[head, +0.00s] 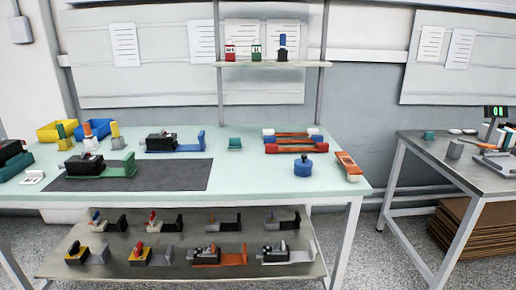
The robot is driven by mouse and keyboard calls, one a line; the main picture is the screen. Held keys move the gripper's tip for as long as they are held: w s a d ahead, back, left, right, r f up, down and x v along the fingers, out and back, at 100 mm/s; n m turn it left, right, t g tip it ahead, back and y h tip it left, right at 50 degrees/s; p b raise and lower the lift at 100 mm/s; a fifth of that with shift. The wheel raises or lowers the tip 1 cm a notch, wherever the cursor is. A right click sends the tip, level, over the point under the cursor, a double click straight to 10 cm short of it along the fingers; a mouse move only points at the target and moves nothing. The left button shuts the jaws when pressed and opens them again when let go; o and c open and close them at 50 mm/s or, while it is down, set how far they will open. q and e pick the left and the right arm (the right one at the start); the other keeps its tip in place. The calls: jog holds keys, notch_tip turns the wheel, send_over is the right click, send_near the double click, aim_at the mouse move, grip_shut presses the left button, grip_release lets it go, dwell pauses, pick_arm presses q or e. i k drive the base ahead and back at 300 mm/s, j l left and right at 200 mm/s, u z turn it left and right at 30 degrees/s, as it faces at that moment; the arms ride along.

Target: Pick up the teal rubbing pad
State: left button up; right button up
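A small teal block (235,143), which looks like the teal rubbing pad, sits on the pale green top of the long workbench (230,180), toward its back and right of the middle. Bare bench top surrounds it. A similar small teal piece (429,135) stands on the grey side table (425,150) at the right; I cannot tell from its look which of the two is the pad. Neither of my grippers shows in the head view.
Left of the teal block is a black device on a blue base (175,149). Right are several orange-red bars (292,148), a blue round pot (303,168) and an orange tool (348,165). A dark mat (150,178) lies front left. A shelf (270,64) hangs above.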

aim_at(234, 144)
jog(key=z, duration=0.35)
jog(key=i+j+z, duration=0.15)
jog(key=z, duration=0.2)
jog(key=j+z, duration=0.1)
jog(key=z, duration=0.3)
jog(key=i+j+z, duration=0.25)
jog(key=j, duration=0.15)
jog(key=j+z, duration=0.25)
jog(key=j, duration=0.15)
